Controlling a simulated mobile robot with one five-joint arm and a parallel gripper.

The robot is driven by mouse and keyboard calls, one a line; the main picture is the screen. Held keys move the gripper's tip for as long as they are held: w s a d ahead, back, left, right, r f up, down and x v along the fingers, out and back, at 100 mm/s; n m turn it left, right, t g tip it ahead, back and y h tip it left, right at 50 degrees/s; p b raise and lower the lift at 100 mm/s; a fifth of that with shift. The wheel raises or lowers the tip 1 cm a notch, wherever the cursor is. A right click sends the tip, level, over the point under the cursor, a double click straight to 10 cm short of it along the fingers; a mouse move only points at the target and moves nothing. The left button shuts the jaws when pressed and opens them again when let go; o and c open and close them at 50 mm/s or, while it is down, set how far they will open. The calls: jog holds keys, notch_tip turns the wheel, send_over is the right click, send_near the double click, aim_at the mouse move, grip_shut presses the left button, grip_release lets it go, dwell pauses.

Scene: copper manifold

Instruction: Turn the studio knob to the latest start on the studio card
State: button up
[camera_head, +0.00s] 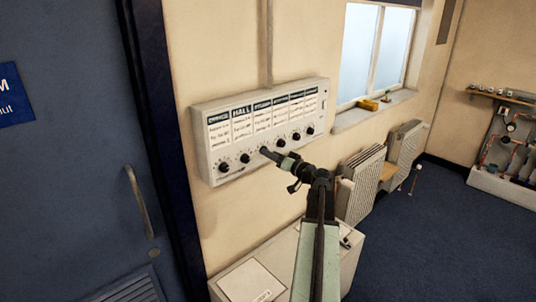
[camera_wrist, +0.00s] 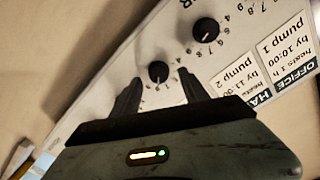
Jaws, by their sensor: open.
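A pale control panel (camera_head: 202,140) on the wall carries a row of cards with a black knob under each. The third card from the left appears to be the studio card (camera_head: 263,118); its lines are too small to read. My gripper (camera_head: 268,153) is at the third knob and partly hides it. In the wrist view, my gripper (camera_wrist: 161,92) is open, its two dark fingers on either side of a black knob (camera_wrist: 158,72), with gaps showing. That knob appears to be the studio knob. Its pointer setting is not clear.
A neighbouring knob (camera_wrist: 206,29) is close to my right-hand finger in the wrist view. Office and hall cards (camera_wrist: 289,48) show upside down there. A white cabinet (camera_head: 250,280) stands below the panel, a blue door (camera_head: 65,170) is left, and radiators (camera_head: 362,185) are right.

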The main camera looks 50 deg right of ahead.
jog(key=shift+w+d, duration=0.2)
jog(key=shift+w, duration=0.95)
grip_shut()
jog(key=shift+r+m, duration=0.1)
jog(key=shift+m, duration=3)
